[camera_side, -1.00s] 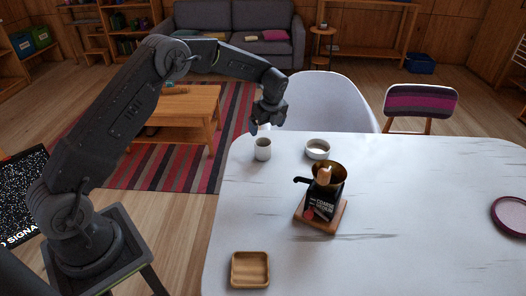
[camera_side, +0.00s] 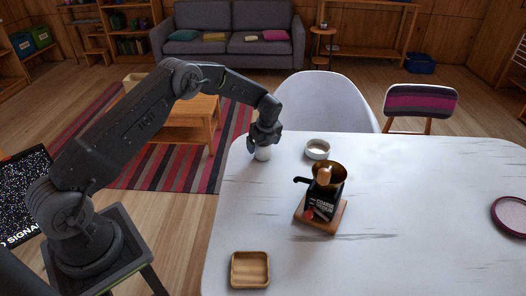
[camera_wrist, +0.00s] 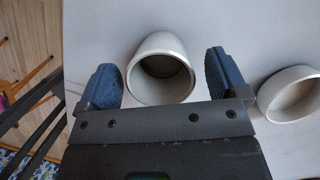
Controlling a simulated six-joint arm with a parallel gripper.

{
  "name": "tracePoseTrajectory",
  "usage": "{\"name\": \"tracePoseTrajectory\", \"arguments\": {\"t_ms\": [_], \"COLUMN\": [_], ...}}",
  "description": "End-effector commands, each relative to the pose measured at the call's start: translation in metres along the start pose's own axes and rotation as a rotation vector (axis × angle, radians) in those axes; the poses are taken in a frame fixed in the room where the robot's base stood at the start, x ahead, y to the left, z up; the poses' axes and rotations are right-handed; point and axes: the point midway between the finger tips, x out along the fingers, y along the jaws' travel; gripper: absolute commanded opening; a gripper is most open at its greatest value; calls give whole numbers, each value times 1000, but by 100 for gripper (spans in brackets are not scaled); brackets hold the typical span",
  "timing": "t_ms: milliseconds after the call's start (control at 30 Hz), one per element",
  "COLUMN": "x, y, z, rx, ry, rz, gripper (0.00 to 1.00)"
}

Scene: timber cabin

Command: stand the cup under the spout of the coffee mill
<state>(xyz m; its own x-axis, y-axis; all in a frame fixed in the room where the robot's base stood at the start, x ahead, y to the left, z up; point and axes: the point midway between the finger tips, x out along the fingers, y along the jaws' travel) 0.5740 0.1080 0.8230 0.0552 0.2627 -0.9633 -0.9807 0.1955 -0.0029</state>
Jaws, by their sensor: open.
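The white cup (camera_side: 263,154) stands upright near the table's far left corner. It also shows in the wrist view (camera_wrist: 160,68), its open mouth facing the camera. My gripper (camera_side: 261,143) is lowered over the cup and hides its upper part in the side view. In the wrist view my gripper (camera_wrist: 165,80) is open, with one blue finger on each side of the cup and a gap visible at both sides. The coffee mill (camera_side: 325,190), black with a brass-coloured bowl, stands on a wooden base (camera_side: 312,222) near the table's middle. Its spout (camera_side: 301,180) points left.
A white bowl (camera_side: 317,149) stands right of the cup, and close to the right finger in the wrist view (camera_wrist: 290,94). A square wooden tray (camera_side: 250,270) lies at the front left. A plum-rimmed plate (camera_side: 513,215) is at the right edge. The table (camera_side: 430,190) is otherwise clear.

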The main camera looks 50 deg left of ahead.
Motion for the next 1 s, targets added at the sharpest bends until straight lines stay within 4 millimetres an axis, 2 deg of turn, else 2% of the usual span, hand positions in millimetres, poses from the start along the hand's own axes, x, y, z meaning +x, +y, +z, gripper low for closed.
{"name": "tracePoseTrajectory", "arguments": {"t_ms": [33,500,667,1000], "x": [0,0,-1,-9], "y": [0,0,0,-1], "z": [0,0,0,2], "rx": [0,0,0,0], "ry": [0,0,0,0], "rz": [0,0,-1,-2], "gripper": [92,47,34,34]}}
